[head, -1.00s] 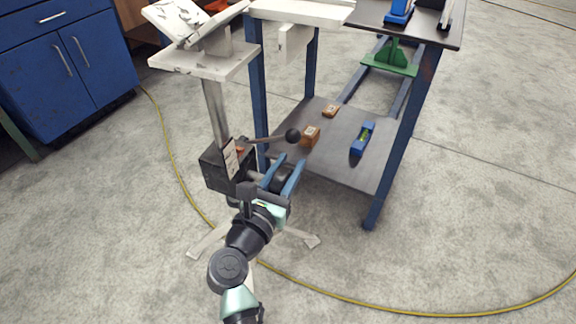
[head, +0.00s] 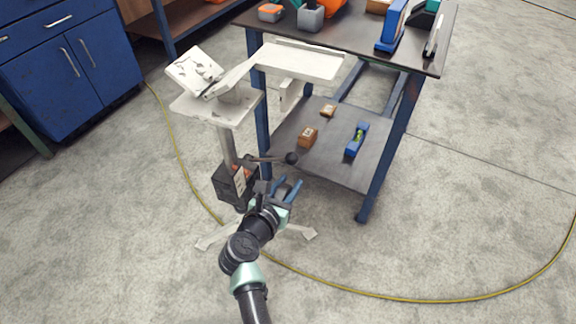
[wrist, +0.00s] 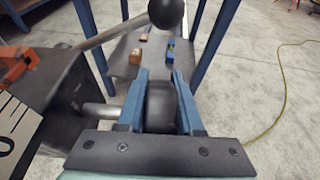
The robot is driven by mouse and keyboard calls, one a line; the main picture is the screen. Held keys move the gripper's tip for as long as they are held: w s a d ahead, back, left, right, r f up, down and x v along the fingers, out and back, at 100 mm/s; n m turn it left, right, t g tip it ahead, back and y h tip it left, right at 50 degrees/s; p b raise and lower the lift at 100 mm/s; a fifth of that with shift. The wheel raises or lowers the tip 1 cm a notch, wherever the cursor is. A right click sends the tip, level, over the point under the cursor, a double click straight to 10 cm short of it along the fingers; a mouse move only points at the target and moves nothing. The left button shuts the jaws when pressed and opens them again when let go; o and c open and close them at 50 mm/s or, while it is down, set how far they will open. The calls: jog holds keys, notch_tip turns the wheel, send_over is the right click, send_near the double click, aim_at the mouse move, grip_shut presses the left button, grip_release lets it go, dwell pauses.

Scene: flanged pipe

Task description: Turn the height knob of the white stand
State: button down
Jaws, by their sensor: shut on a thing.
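The white stand (head: 213,107) stands upright at the left of the rolling table in the head view. Its post (head: 228,150) runs down into a dark box (head: 228,187), which shows large at the left of the wrist view (wrist: 62,82). The black height knob (wrist: 162,107) sits on a metal shaft coming from the box. My gripper (head: 288,188) is at the right side of the box. In the wrist view my gripper's blue fingers (wrist: 160,95) lie on both sides of the knob, shut on it. In the head view the knob is mostly hidden by my gripper.
A lever with a black ball (head: 291,158) sticks out just above my gripper, close to it. The blue-legged table's lower shelf (head: 340,165) holds small boxes and a blue level (head: 357,140). The stand's feet (head: 300,232) spread below. A yellow cable (head: 400,299) crosses the floor.

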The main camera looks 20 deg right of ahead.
aim_at(285, 196)
jog(key=g+y+p, duration=0.2)
jog(key=p, duration=0.7)
jog(key=shift+a+f+g+y, duration=0.1)
jog(key=shift+f+g+y, duration=0.05)
jog(key=shift+g+y, duration=0.25)
jog(key=g+y+p, duration=0.1)
jog(key=p, duration=0.1)
jog(key=shift+f+p, duration=0.3)
jog(key=shift+p, duration=0.05)
jog(key=shift+a+f+g+y+p, duration=0.15)
jog(key=shift+f+g+y+p, duration=0.3)
jog(key=shift+g+y, duration=0.35)
jog(key=shift+s+a+f+g+y+b, duration=0.1)
jog(key=shift+a+f+g+y+b, duration=0.1)
jog(key=shift+f+g+y+b, duration=0.8)
jog(key=y+b, duration=0.1)
jog(key=g+b, duration=0.1)
jog(key=b, duration=0.1)
jog(key=shift+s+a+r+y, duration=0.1)
jog(key=shift+s+a+y, duration=0.15)
jog(key=shift+y, duration=0.15)
jog(key=shift+s+g+y+b, duration=0.15)
jog(key=shift+g+y+b, duration=0.2)
jog(key=shift+b, duration=0.5)
jog(key=c, duration=0.6)
grip_release()
jog(key=shift+o, duration=0.2)
jog(key=shift+d, duration=0.1)
